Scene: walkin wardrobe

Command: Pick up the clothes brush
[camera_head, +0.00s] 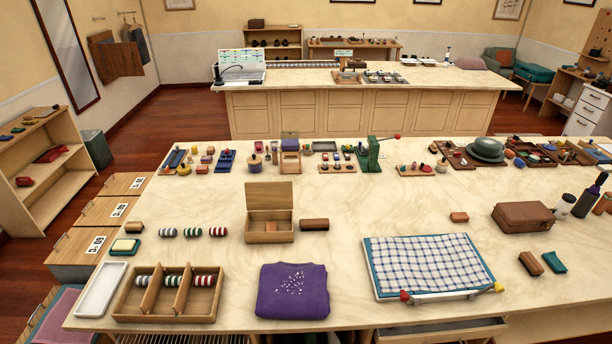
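A brown oblong block (314,224), which looks like a clothes brush lying flat, is on the near table just right of an open wooden box (269,228). Bristles cannot be made out. Other small brown blocks could also be brushes: one at the left (135,227), one at the right (530,263) and a small one (459,217). A folded purple garment (292,303) with pale specks lies at the table's front. Neither of my grippers shows in the head view.
A divided wooden tray (124,308) with striped rolls and a white tray (100,290) stand front left. A checked cloth on a board (425,297) and a brown case (523,217) are on the right. The table (360,214) is bare around its middle.

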